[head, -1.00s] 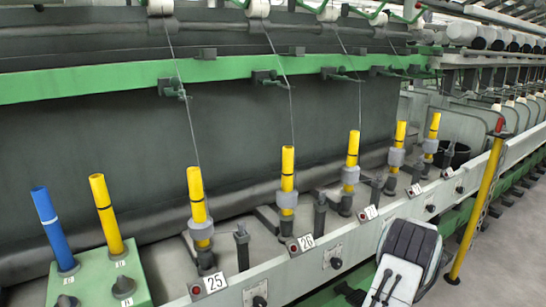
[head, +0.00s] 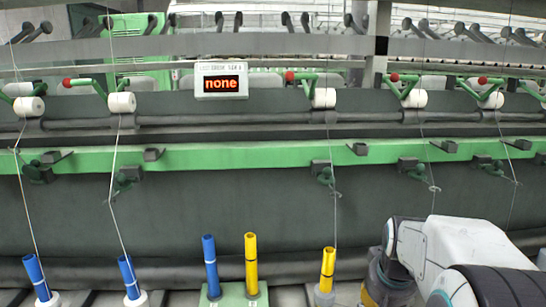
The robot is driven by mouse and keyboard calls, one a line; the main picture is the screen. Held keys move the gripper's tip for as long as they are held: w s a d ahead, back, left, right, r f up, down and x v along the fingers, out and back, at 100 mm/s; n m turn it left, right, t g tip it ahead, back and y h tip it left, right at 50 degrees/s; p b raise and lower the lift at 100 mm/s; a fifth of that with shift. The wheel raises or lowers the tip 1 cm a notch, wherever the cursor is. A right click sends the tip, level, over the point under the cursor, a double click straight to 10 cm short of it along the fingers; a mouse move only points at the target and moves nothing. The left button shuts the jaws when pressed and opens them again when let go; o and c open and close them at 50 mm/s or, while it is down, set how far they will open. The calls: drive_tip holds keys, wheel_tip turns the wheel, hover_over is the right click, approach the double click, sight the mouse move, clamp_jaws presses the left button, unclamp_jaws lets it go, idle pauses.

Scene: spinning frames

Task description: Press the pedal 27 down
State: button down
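Pedal 27 is not in view, and no number plates or pedals show in the head view now. Part of my own white and black arm fills the lower right of the head view. My gripper's fingers do not show there. A yellow bobbin tube (head: 328,270) stands on a spindle left of my arm, with a thread hanging down above it.
A green platform (head: 232,298) holds one blue tube (head: 210,265) and one yellow tube (head: 251,262). Blue tubes (head: 128,277) stand on spindles at left. A green rail (head: 250,158) spans the frame. A display (head: 221,82) reads "none".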

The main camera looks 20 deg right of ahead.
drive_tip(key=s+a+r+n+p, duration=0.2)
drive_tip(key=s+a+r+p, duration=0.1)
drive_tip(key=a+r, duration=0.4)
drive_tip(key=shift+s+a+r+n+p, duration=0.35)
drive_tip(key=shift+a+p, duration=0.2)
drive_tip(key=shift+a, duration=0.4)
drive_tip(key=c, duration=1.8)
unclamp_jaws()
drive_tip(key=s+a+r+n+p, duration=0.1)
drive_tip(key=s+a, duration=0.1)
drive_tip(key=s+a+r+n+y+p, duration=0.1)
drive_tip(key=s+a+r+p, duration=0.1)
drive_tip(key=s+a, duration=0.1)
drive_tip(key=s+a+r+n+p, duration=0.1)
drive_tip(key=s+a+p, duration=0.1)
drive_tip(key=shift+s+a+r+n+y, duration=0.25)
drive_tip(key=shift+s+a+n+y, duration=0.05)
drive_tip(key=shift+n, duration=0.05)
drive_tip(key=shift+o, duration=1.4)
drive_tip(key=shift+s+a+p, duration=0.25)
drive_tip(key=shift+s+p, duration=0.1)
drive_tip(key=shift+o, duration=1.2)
